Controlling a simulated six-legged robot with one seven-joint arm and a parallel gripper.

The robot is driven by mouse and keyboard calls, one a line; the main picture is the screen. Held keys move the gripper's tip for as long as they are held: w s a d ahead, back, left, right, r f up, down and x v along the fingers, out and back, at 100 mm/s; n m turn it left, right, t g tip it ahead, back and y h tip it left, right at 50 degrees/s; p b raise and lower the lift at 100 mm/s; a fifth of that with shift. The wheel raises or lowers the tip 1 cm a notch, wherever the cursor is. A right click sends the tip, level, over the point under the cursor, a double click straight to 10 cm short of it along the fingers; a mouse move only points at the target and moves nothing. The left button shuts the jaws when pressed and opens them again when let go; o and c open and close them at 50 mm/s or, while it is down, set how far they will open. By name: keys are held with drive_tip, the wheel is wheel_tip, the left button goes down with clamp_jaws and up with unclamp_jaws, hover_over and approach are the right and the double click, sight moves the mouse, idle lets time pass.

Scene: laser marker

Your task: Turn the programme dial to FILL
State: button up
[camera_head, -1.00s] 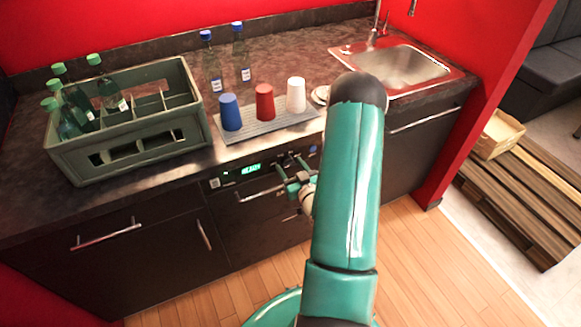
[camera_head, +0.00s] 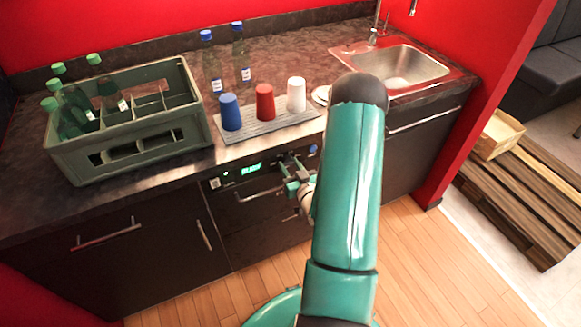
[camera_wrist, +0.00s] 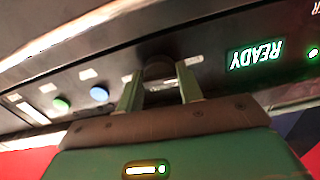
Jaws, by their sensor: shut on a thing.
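The programme dial (camera_wrist: 159,68) is a dark round knob on the machine's front panel in the wrist view. My gripper (camera_wrist: 160,90) has its two green fingers on either side of the dial and is shut on it. In the head view my gripper (camera_head: 291,173) is at the panel below the counter edge, and it mostly hides the dial there. A green display (camera_wrist: 256,56) reads READY, upside down in the wrist view; the display (camera_head: 251,168) also shows in the head view. The dial's pointer and the FILL label cannot be made out.
A blue button (camera_wrist: 99,93) and a green button (camera_wrist: 61,105) sit on the panel beside the dial. The machine's door handle is below the panel. Blue, red and white cups (camera_head: 296,94) stand on a grey mat above. A bottle crate (camera_head: 180,146) is to the left.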

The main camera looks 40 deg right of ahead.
drive_tip(key=m, duration=0.5)
drive_tip(key=shift+m, duration=0.3)
drive_tip(key=m, duration=0.6)
drive_tip(key=shift+a, duration=0.1)
drive_tip(key=m, duration=0.5)
drive_tip(key=shift+r+m, duration=0.1)
drive_tip(key=shift+m, duration=0.3)
drive_tip(key=m, duration=0.5)
drive_tip(key=shift+a+m, duration=0.1)
drive_tip(key=shift+m, duration=0.2)
drive_tip(key=o, duration=1)
